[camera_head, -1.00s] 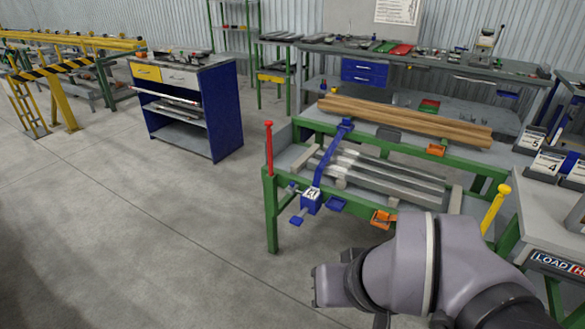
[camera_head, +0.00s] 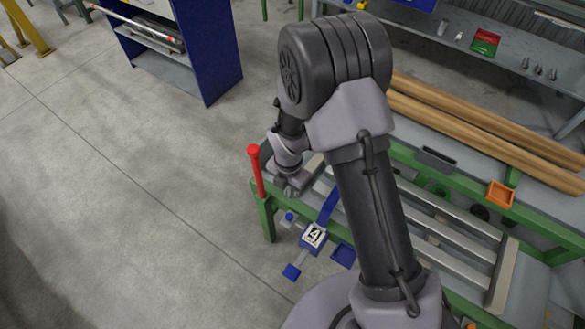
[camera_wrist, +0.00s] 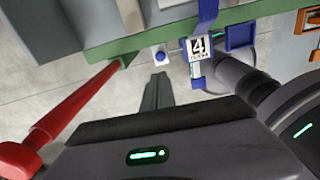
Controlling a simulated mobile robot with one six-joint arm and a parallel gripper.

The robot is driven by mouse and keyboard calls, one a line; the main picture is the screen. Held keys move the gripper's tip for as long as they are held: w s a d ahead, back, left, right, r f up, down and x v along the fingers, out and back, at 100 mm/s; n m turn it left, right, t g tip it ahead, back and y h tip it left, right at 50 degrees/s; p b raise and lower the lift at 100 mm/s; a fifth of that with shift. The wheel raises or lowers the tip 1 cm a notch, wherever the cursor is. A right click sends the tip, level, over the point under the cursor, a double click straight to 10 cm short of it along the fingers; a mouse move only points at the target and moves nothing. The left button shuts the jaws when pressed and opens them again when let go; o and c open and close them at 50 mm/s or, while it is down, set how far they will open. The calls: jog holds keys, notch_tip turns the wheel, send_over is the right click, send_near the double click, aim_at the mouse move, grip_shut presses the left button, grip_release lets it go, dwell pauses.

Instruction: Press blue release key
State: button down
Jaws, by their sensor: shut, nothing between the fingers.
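A blue box with a white "4" label (camera_head: 313,236) sits at the end of a blue bar on the green-framed table (camera_head: 264,220). A small round blue button (camera_head: 289,216) on a pale plate is left of the box. A blue paddle (camera_head: 291,271) sticks out below the box; I cannot tell which of the two is the release key. The labelled box (camera_wrist: 200,47) is to the right.
A red post (camera_head: 255,170) stands at the table's corner close to my wrist; it also fills the left of the wrist view (camera_wrist: 75,105). Metal bars and wooden beams (camera_head: 470,122) lie to the right. A blue tray (camera_head: 343,255) hangs beside the box.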

aim_at(289, 216)
notch_tip(289, 216, down, 14)
jog(key=b, duration=0.5)
jog(key=shift+s+f, duration=0.15)
jog(key=shift+f, duration=0.05)
